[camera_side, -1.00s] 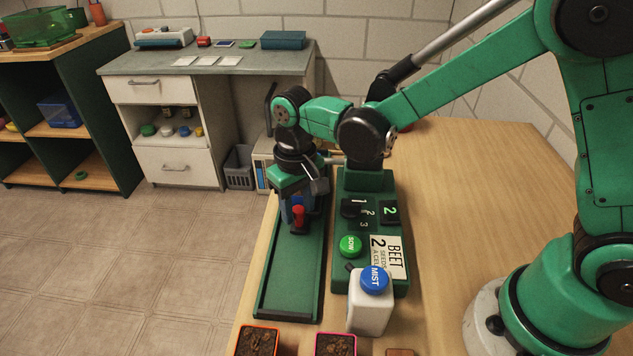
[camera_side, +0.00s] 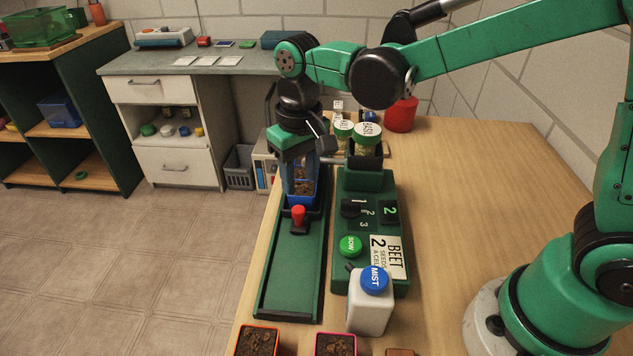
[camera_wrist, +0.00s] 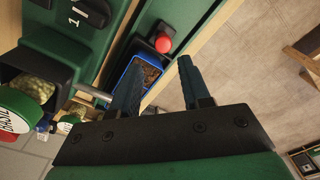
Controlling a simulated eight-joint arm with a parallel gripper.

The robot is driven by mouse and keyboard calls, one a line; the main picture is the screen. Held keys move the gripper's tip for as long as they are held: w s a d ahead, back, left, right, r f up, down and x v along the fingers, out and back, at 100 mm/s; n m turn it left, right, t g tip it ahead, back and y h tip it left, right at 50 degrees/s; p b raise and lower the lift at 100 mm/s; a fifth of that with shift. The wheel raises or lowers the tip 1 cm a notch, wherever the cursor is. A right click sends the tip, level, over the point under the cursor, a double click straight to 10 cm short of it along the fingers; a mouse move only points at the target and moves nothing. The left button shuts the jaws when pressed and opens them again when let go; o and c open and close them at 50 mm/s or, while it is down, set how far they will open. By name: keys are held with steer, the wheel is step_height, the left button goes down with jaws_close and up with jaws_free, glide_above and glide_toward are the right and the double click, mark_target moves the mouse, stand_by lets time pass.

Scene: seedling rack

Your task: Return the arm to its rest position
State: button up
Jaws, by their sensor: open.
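My gripper (camera_side: 300,162) is open above the far end of the green track (camera_side: 289,270). Below it on the track is a blue tray (camera_side: 303,197) filled with dark soil, partly hidden by the gripper. In the wrist view my gripper (camera_wrist: 162,62) has its two fingers spread apart. The blue tray (camera_wrist: 126,82) shows beyond and between the fingers, with nothing held. A red knob (camera_side: 298,214) stands on the track just in front of the tray.
Right of the track is a green panel (camera_side: 378,228) with buttons and a "BEET" card. A white MIST bottle (camera_side: 370,312) stands at its near end. Seed jars (camera_side: 366,139) and a red pot (camera_side: 401,115) stand behind. The table's right side (camera_side: 470,190) is clear.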

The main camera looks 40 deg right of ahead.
steer(key=s+d+r+t, duration=0.4)
steer(key=s+d+t, duration=0.2)
steer(key=d, duration=0.3)
steer(key=shift+s+t, duration=0.4)
steer(key=shift+s, duration=0.35)
